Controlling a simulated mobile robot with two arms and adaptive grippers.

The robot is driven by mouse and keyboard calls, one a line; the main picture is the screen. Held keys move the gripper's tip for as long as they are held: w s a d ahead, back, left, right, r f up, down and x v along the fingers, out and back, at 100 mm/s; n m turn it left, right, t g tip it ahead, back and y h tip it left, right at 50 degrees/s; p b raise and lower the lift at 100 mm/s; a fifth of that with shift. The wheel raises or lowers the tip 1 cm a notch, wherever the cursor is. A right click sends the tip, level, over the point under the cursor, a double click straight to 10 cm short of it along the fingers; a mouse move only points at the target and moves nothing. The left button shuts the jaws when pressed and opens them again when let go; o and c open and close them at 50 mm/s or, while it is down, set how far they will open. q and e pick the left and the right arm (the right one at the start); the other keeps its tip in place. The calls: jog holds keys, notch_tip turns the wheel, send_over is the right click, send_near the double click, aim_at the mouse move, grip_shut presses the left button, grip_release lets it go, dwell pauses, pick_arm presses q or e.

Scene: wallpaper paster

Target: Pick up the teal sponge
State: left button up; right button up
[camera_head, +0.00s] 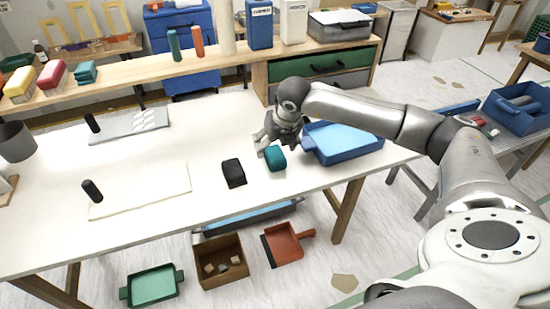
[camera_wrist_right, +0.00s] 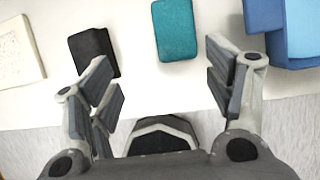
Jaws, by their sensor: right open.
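The teal sponge (camera_head: 276,158) lies on the white table near its front edge. It also shows in the right wrist view (camera_wrist_right: 175,30), at the top, ahead of the fingers and between their lines. My right gripper (camera_head: 277,143) is just behind the sponge in the head view, with its fingers close to it. In the right wrist view my right gripper (camera_wrist_right: 162,78) has its fingers wide apart with nothing between them. My left gripper is not in view.
A black block (camera_head: 233,173) lies left of the sponge. A blue tray with light blue inside (camera_head: 345,153) stands close on the right. White sheets (camera_head: 145,190) lie further left. A shelf (camera_head: 160,66) runs along the back.

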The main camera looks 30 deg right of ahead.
aim_at(275, 153)
jog(key=shift+w+d+f+h+b, duration=0.1)
jog(key=shift+d+f+h+b, duration=0.15)
jog(key=shift+d, duration=0.3)
jog(key=shift+w+d+f+h+b, duration=0.1)
jog(key=shift+d+f+h+b, duration=0.15)
jog(key=shift+d, duration=0.3)
jog(key=b+x, duration=0.2)
jog(key=x, duration=0.1)
jog(key=shift+w+f, duration=0.2)
jog(key=shift+f, duration=0.05)
jog(key=b+x, duration=0.1)
jog(key=x, duration=0.2)
jog(key=b+x, duration=0.2)
jog(key=shift+w+a+f, duration=0.2)
jog(key=shift+w+f, duration=0.05)
jog(key=shift+w, duration=0.1)
jog(key=shift+r, duration=0.1)
jog(key=c, duration=1)
jog(key=shift+r, duration=0.1)
jog(key=shift+c, duration=0.2)
